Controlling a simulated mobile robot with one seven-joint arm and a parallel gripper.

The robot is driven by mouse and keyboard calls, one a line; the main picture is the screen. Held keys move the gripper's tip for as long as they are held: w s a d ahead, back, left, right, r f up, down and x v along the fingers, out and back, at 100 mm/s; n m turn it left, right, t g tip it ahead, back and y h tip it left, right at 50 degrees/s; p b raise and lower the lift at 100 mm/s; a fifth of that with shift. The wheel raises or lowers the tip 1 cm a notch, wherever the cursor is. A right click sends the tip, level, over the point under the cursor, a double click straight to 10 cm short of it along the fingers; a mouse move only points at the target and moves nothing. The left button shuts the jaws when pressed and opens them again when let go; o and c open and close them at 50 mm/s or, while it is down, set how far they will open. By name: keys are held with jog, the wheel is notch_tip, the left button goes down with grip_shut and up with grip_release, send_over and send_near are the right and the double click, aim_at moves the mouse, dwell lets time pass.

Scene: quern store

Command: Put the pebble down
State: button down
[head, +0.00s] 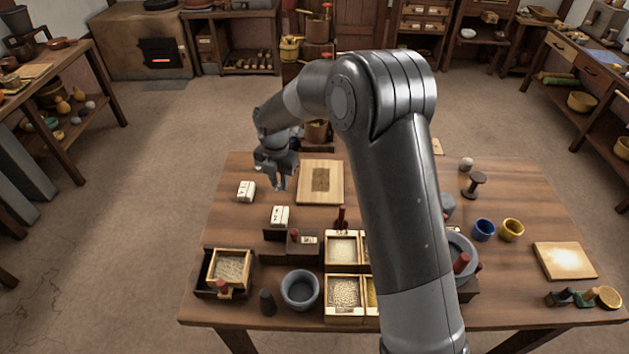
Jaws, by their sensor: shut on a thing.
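My gripper (278,184) is at the far left part of the wooden table (400,330), pointing down between a white block with dark marks (246,191) and a light wooden board with a dark square (320,181). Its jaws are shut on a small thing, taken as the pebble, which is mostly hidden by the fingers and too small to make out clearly. I cannot tell how far the fingertips are above the table. A round grey stone (466,163) sits apart at the far right of the table.
Divided trays of grain (345,247), a grey bowl (299,289) and a box (228,268) crowd the front. Blue (484,229) and yellow (512,229) cups and a pale board (565,260) are on the right. My arm hides part of the middle.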

jog(key=w+d+r+m, duration=0.15)
jog(key=w+d, duration=0.25)
jog(key=d, duration=0.7)
jog(key=w+d+f+m, duration=0.1)
jog(key=w+d+m, duration=0.25)
jog(key=d, duration=0.75)
send_over(321, 183)
notch_tip(321, 183, down, 6)
jog(key=shift+f, duration=2.05)
jog(key=shift+f, duration=0.1)
jog(key=c, duration=1.3)
grip_release()
notch_tip(321, 183, up, 12)
jog(key=shift+s+r, duration=0.1)
jog(key=shift+r, duration=0.15)
